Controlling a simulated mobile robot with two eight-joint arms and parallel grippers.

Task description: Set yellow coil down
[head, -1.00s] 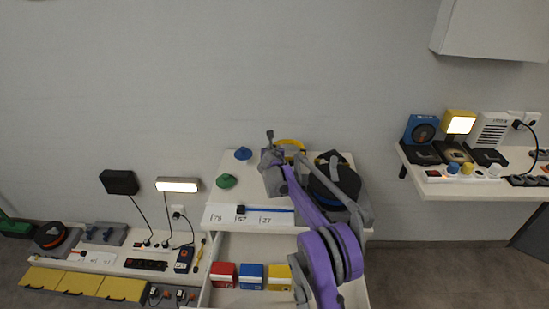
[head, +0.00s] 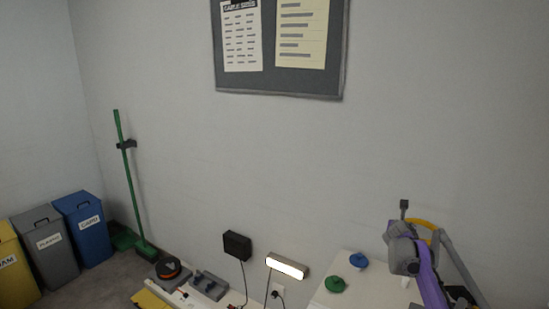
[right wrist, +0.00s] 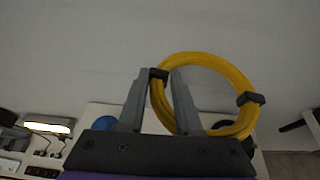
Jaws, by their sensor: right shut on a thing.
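The yellow coil (right wrist: 240,80) is a ring with black clips, large in the right wrist view. My right gripper (right wrist: 160,75) is shut on it at one black clip, and the ring extends to the right of the fingers. In the head view only an arc of the coil (head: 424,224) shows, beside my purple and grey right arm. The coil appears above the white cabinet top (head: 345,268); I cannot tell whether it touches anything. My left gripper is in neither view.
A blue object (head: 359,260) and a green object (head: 335,284) stand on the cabinet top left of my arm. A lit lamp (head: 287,267) and a black box (head: 237,245) are further left. Bins (head: 83,228) and a green broom (head: 128,180) stand far left.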

